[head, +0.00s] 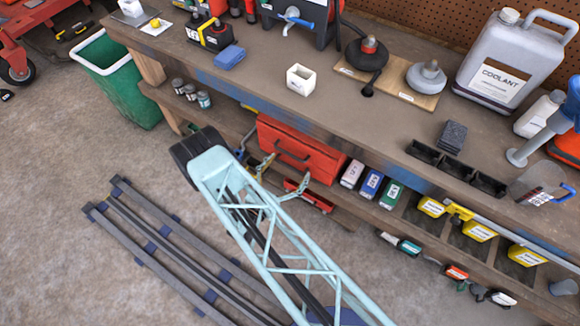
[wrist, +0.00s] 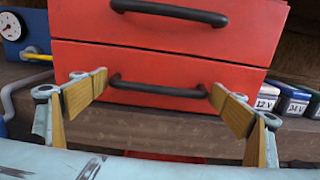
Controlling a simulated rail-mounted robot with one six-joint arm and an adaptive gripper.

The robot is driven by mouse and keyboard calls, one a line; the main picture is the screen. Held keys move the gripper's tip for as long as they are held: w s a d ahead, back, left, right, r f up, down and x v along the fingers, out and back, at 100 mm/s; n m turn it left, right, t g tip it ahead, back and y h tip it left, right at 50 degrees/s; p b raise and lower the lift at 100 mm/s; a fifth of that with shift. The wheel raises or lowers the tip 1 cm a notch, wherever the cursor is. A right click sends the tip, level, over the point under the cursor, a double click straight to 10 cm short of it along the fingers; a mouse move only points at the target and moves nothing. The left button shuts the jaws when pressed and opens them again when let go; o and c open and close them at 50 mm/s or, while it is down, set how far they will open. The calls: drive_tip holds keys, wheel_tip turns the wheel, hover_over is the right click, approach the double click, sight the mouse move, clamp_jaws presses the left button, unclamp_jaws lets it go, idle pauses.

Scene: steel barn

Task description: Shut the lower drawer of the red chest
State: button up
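The red chest (head: 305,145) sits on the shelf under the workbench in the head view. In the wrist view its upper drawer (wrist: 250,30) and lower drawer (wrist: 190,68) are stacked, each with a dark bar handle. The lower drawer's front looks close to flush with the upper one; I cannot tell whether a small gap remains. My gripper (wrist: 160,96) is open and empty, its tan-padded fingers spread to either side of the lower handle (wrist: 160,88). I cannot tell whether the fingertips touch the drawer front.
Labelled boxes (head: 372,183) stand right of the chest on the shelf. A gauge device (wrist: 12,28) is at its left in the wrist view. A red tool (head: 310,196) lies below the chest. Dark metal rails (head: 150,235) lie on the floor at left.

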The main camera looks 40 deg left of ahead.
drive_tip(key=shift+s, duration=0.15)
drive_tip(key=s+d, duration=0.1)
drive_tip(key=s, duration=1)
drive_tip(key=shift+s+d, duration=0.15)
drive_tip(key=shift+s, duration=0.2)
idle(0.8)
